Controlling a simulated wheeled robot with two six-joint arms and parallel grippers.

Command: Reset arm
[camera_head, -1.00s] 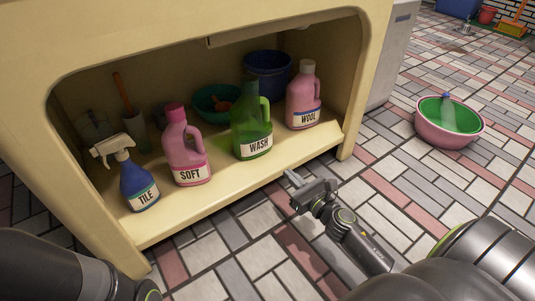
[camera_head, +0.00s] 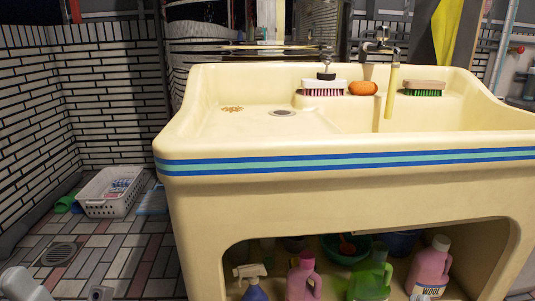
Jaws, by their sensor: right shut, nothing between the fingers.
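A pale grey rounded part in the bottom left corner seems to be one of my arm links.
A cream sink cabinet (camera_head: 320,190) fills the middle and right. Two brushes (camera_head: 323,88) (camera_head: 423,88) and an orange sponge (camera_head: 363,88) lie on its back ledge. Several bottles stand in its opening. A white basket (camera_head: 110,192) stands left on open floor.

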